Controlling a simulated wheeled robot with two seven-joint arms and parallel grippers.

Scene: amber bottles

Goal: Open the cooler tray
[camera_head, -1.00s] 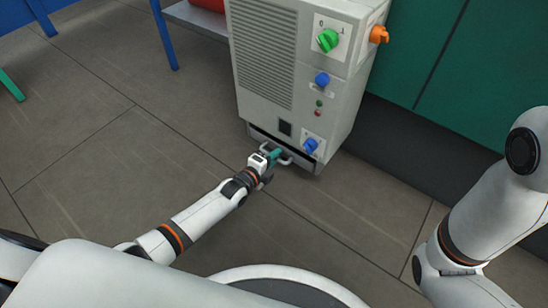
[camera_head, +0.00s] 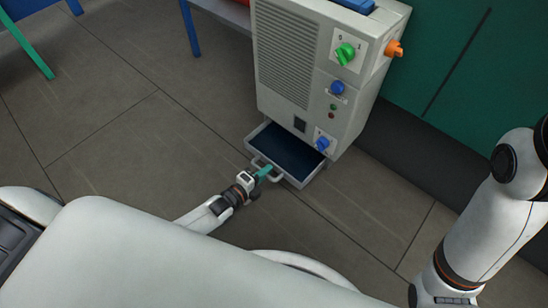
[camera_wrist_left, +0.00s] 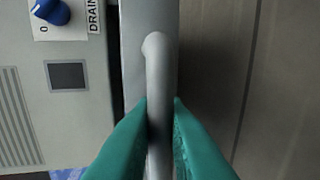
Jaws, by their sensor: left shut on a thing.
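The cooler (camera_head: 285,65) is a tall grey cabinet with a vent grille and several coloured knobs. Its tray (camera_head: 288,155) is a shallow grey drawer with a dark inside, pulled partly out at the cabinet's foot. The tray handle (camera_head: 275,177) is a grey bar on the tray's front; it also shows in the left wrist view (camera_wrist_left: 155,75). My left gripper (camera_head: 265,171) is shut on the handle, its green fingers on both sides of the bar. My right arm shows at the right edge of the head view, but its gripper is out of view.
Tiled floor (camera_head: 110,120) lies clear in front and to the left of the cooler. A green wall or cabinet (camera_head: 450,100) stands to the right. A blue table leg (camera_head: 189,28) and a green leg (camera_head: 32,50) are at the upper left.

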